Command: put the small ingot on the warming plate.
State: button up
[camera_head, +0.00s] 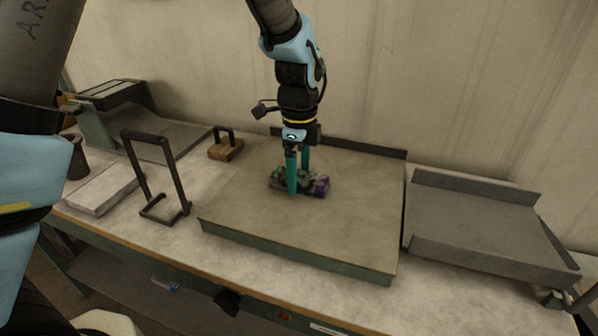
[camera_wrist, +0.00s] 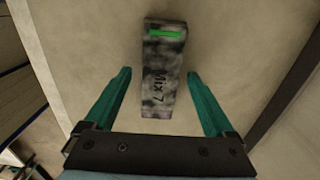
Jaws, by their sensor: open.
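The ingot (camera_head: 320,186) is a small mottled grey block lying on the large central plate (camera_head: 350,235). In the head view its right end looks purple. In the wrist view the ingot (camera_wrist: 163,65) shows a green stripe near its far end and dark lettering that looks like "MIX 7". My gripper (camera_head: 299,178) is open and points down over the ingot. In the wrist view its teal fingers (camera_wrist: 160,73) stand apart on either side of the ingot, with gaps showing. I cannot tell from the frames which surface is the warming plate.
A grey tray (camera_head: 480,225) with raised edges is at right. At left are a black upright frame (camera_head: 150,172), a pale slab (camera_head: 103,188), and a wooden block with a black handle (camera_head: 226,150). The central plate's front is clear; a low rail (camera_head: 360,147) runs along its back.

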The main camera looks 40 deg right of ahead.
aim_at(299, 175)
notch_tip(299, 175, up, 12)
jog(key=b, duration=0.2)
jog(key=shift+r, duration=0.15)
dwell(0.5)
